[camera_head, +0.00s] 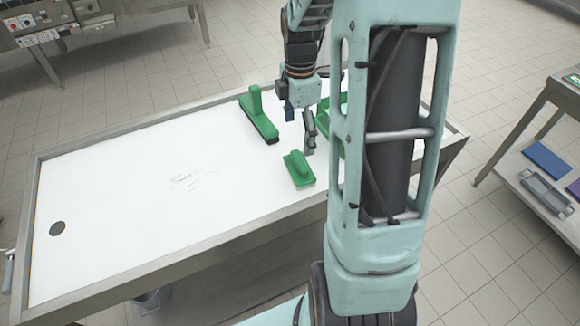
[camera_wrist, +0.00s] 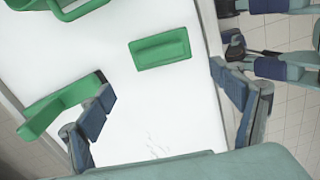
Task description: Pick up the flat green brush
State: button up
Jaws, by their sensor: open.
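The flat green brush (camera_head: 300,171) lies on the white table top near its front edge, in the head view. In the wrist view the flat green brush (camera_wrist: 160,48) shows as a green rectangle lying beyond and between my fingertips, apart from both. My gripper (camera_head: 299,116) is open and empty above the table, behind the flat brush in the head view. In the wrist view my gripper (camera_wrist: 162,82) has its fingers spread wide, with bare table between them.
A longer green brush (camera_head: 254,102) with a tall handle and dark bristles stands left of my gripper; my left finger overlaps it in the wrist view (camera_wrist: 40,115). A green open container (camera_wrist: 62,8) is partly hidden by my arm in the head view. The table's left half (camera_head: 110,195) is clear.

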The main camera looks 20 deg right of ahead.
jog(key=shift+w+a+f, duration=0.1)
jog(key=shift+f, duration=0.2)
send_over(300, 160)
jog(key=f, duration=0.4)
jog(key=shift+w+a+f, duration=0.25)
jog(key=shift+w+f, duration=0.05)
jog(key=shift+s+d+f+p, duration=0.1)
jog(key=shift+s+f+p, duration=0.1)
jog(key=shift+f, duration=1.2)
jog(key=shift+s+d+f+p, duration=0.1)
jog(key=shift+f+p, duration=0.1)
jog(key=shift+f, duration=1.2)
jog(key=c, duration=1.4)
jog(key=shift+o, duration=0.2)
jog(key=shift+r, duration=0.1)
